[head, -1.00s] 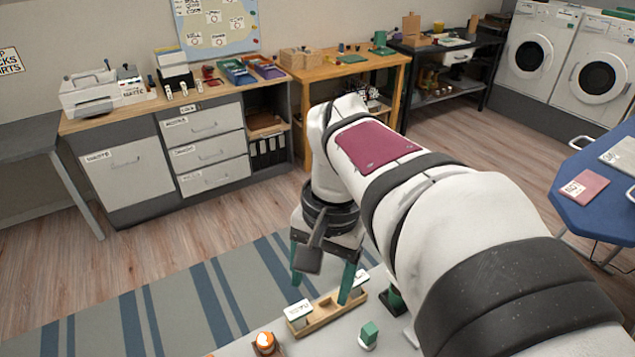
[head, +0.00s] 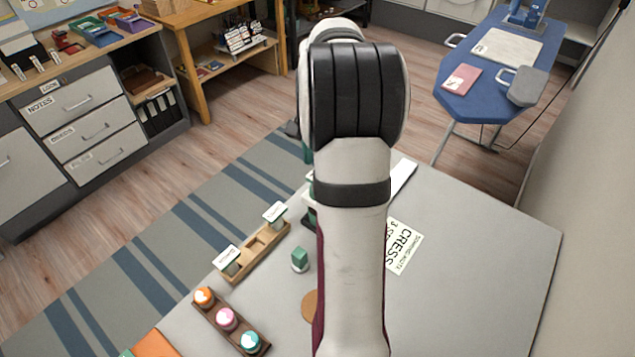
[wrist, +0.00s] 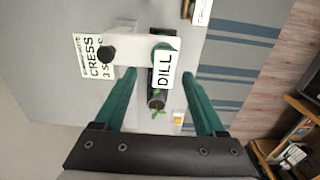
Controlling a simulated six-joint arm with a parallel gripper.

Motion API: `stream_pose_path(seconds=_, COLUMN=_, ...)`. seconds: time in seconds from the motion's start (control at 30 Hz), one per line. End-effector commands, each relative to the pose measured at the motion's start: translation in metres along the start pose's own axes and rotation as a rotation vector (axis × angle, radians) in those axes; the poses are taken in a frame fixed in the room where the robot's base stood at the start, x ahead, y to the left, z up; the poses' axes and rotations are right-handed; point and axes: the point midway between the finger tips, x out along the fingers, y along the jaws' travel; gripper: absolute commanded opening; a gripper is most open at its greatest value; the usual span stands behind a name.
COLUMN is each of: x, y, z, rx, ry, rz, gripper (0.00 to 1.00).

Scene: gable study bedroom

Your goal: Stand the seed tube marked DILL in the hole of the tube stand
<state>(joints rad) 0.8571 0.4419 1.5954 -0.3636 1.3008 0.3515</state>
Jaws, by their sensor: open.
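The white DILL label (wrist: 163,70) shows in the wrist view, over a round teal part and a dark piece with a green sprout. I cannot tell where the tube ends and its support begins. A white bar (wrist: 135,50) beside it carries a round dark spot that may be the stand's hole. The bar's far end (head: 403,178) shows in the head view. My gripper (wrist: 160,74) is open, its teal fingers on either side of the label, and apparently empty. In the head view my arm hides most of the gripper and the label.
A wooden rack (head: 262,247) with two white-tagged pieces stands at the desk's left edge. The CRESS sheet (head: 403,246) lies right of my arm. The desk's right side is clear.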

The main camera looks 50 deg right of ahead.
Motion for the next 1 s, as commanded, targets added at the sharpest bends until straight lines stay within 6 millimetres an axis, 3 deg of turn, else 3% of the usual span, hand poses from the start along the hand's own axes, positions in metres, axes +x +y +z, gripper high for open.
stream_pose_path(seconds=0.2, x=0.040, y=-0.005, z=0.002, rx=-0.001, ry=-0.002, rz=0.002, gripper=0.72)
stream_pose_path(seconds=0.47, x=0.044, y=-0.006, z=0.002, rx=-0.001, ry=0.000, rz=0.000, gripper=0.71)
stream_pose_path(seconds=0.83, x=0.043, y=-0.006, z=0.002, rx=-0.001, ry=0.000, rz=-0.001, gripper=0.04)
stream_pose_path(seconds=0.87, x=0.043, y=-0.006, z=0.002, rx=-0.001, ry=0.000, rz=-0.001, gripper=0.00)
stream_pose_path(seconds=1.0, x=0.043, y=-0.006, z=0.002, rx=-0.001, ry=0.000, rz=-0.001, gripper=0.00)
